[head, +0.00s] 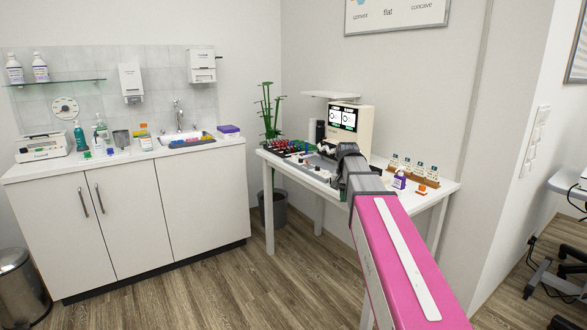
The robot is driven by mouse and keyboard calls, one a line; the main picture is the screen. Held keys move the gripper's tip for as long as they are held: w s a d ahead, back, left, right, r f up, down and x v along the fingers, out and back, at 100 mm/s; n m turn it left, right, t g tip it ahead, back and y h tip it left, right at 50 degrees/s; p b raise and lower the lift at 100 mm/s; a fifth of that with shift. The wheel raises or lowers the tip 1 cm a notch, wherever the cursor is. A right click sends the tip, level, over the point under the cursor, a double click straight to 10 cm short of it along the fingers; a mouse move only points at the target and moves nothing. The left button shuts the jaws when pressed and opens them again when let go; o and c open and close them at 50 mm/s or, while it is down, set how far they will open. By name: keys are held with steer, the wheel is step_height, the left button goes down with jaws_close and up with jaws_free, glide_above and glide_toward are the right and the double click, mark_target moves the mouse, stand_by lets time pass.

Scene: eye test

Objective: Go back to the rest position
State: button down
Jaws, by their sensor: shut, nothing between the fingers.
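My own pink and grey arm reaches from the lower right up to a dark joint in front of the white table (443,193). I cannot make out my gripper or its fingers; the arm's far end blends with the items on the table. No object of the task itself is named.
At left stands a white cabinet (130,222) with a sink (180,138). A steel bin (20,288) stands lower left. Open wood floor (215,290) lies between.

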steer(key=s+f+n, duration=0.2)
steer(key=s+f, duration=0.7)
steer(key=f, duration=0.4)
steer(key=s+f+n, duration=0.2)
steer(key=s+f, duration=0.8)
steer(key=f, duration=0.3)
steer(key=shift+f, duration=0.25)
